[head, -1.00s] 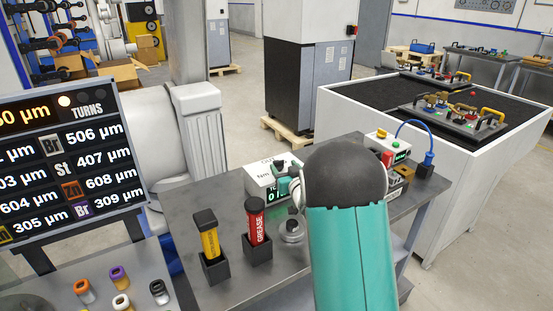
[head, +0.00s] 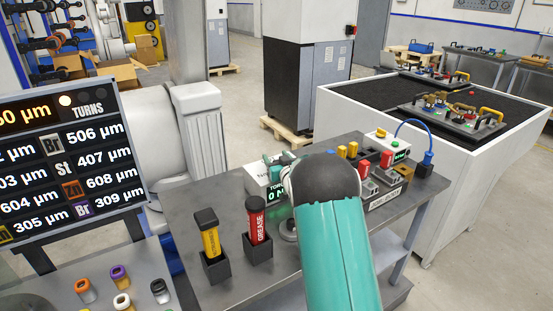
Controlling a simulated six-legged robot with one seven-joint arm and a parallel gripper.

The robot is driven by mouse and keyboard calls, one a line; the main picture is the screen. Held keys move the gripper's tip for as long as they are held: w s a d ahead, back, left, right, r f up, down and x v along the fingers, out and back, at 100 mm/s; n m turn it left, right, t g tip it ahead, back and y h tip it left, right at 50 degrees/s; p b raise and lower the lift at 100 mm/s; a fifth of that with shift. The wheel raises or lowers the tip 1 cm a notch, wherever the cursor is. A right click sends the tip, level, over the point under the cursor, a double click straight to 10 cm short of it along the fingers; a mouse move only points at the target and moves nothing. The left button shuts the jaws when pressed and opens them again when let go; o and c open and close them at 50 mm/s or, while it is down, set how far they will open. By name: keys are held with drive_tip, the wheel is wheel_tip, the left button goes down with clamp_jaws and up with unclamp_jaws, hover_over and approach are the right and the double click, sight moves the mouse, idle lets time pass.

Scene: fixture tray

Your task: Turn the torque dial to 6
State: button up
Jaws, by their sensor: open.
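A white box with a green-lit display (head: 276,196) stands at the back of the grey bench. Its lettering is partly covered; "TOR" and "0 N" can be made out. The torque dial itself is hidden behind my arm and gripper. My gripper (head: 279,160) is a small teal shape at the top of the box, partly hidden by my arm's dark rounded joint. It is open, with nothing seen in it. Whether it touches the dial cannot be told.
Yellow (head: 206,234) and red grease (head: 257,222) tubes stand in black holders left of my arm. A round metal piece (head: 288,229) is partly covered. Right are a labelled block (head: 383,206), red and yellow parts, and a white box (head: 394,148) with a blue cable.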

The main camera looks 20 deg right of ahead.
drive_tip(key=c, duration=1)
drive_tip(key=shift+n+y, duration=0.3)
drive_tip(key=shift+y, duration=0.1)
drive_tip(key=shift+n+y, duration=0.6)
drive_tip(key=shift+y, duration=0.4)
drive_tip(key=n+y, duration=0.1)
drive_tip(key=n+g+y, duration=0.1)
drive_tip(key=y, duration=0.1)
drive_tip(key=n+y, duration=0.1)
drive_tip(key=shift+a+g+y, duration=0.25)
drive_tip(key=shift+g+y, duration=0.05)
drive_tip(key=shift+g, duration=0.1)
drive_tip(key=n+g+y, duration=0.1)
drive_tip(key=y, duration=0.1)
drive_tip(key=n+g+y, duration=0.3)
drive_tip(key=n+y, duration=0.1)
drive_tip(key=shift+s+a+g, duration=0.3)
drive_tip(key=shift+a, duration=0.1)
drive_tip(key=o, duration=1)
